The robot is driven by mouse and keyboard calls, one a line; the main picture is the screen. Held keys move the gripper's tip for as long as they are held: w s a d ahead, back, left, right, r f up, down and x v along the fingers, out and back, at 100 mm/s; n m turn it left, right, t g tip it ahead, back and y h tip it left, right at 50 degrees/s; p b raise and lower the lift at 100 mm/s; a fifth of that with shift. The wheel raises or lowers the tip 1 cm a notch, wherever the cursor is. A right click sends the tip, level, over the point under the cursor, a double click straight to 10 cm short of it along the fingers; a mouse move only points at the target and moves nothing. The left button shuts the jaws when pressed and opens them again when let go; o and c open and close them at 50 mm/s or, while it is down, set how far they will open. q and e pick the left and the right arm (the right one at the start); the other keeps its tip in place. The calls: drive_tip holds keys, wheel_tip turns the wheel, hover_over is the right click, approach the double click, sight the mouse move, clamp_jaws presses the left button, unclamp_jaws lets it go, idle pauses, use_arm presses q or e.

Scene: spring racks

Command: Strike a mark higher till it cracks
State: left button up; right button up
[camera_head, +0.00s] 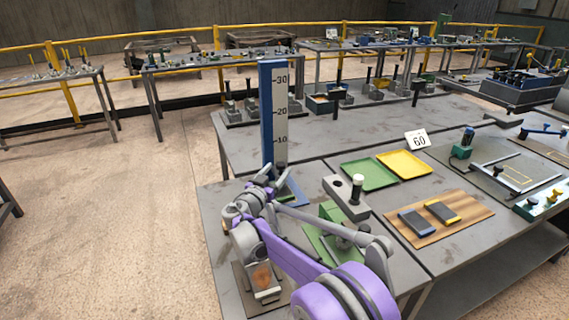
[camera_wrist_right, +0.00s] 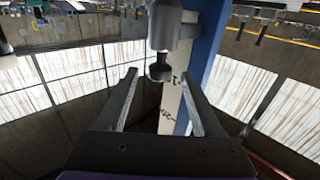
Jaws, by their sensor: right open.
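A tall blue upright scale (camera_head: 266,110) with a pale face marked 10, 20 and 30 stands at the near table's left part. It also shows in the right wrist view (camera_wrist_right: 205,45), with its numbers inverted. My right gripper (camera_head: 266,176) is at the scale's lower part, in front of it, below the 10 mark. In the wrist view its two fingers are apart, with nothing clamped between them. A grey cylinder with a rounded knob (camera_wrist_right: 162,68) shows between and beyond the fingertips; I cannot tell whether they touch. My arm hides part of the scale's base. My left gripper is out of view.
A grey block with a white-topped post (camera_head: 346,200) and a green-based fixture (camera_head: 318,240) stand right of my arm.

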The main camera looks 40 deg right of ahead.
sight(283, 163)
drive_tip(key=x, duration=0.6)
drive_tip(key=shift+w+d, duration=0.15)
drive_tip(key=shift+d, duration=0.1)
clamp_jaws()
idle(1.2)
